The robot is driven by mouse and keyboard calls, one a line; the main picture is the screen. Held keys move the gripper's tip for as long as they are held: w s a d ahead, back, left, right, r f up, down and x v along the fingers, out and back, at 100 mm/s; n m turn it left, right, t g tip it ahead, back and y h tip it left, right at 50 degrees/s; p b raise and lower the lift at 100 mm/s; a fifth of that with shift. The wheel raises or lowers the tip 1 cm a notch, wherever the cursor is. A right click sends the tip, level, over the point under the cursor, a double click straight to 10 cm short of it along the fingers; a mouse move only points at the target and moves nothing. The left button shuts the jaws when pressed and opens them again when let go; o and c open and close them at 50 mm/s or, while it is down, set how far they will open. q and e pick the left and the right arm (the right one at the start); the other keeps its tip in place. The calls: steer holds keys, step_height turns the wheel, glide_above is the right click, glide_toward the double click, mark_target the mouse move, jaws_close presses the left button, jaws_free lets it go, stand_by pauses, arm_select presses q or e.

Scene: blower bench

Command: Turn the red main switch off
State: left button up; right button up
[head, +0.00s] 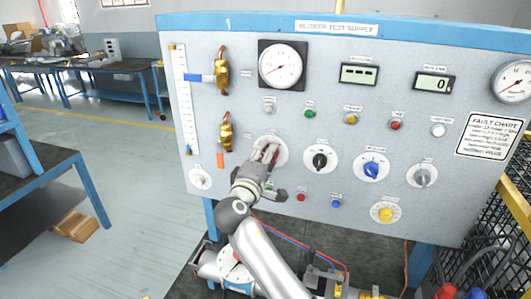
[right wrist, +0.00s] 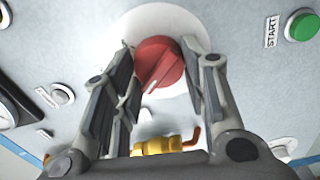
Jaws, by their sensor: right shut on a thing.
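The red main switch (right wrist: 160,62) is a round knob on a white disc (right wrist: 190,22) in the right wrist view. A pale pointer line on it runs at a slant. My right gripper (head: 267,152) reaches up to the panel from below in the head view. In the right wrist view its two fingers (right wrist: 160,85) stand on either side of the red knob and are shut on it. In the head view the fingers cover most of the knob, and only a little red shows. The white disc also shows behind them (head: 282,160). My left gripper is not in view.
The panel holds a black knob (head: 320,160), a blue knob (head: 371,170), a grey knob (head: 422,175) and a yellow knob (head: 386,214) to the right. Brass valves (head: 226,132) stand to the left. A green START button (right wrist: 303,26) is near the switch.

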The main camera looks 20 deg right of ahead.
steer(key=shift+r+n, duration=0.15)
steer(key=shift+n, duration=0.35)
steer(key=shift+p, duration=0.3)
steer(key=o, duration=1)
steer(key=shift+w+f, duration=0.1)
steer(key=shift+f, duration=0.1)
steer(key=v, duration=0.7)
steer(key=shift+s+a, duration=0.1)
steer(key=shift+s, duration=0.15)
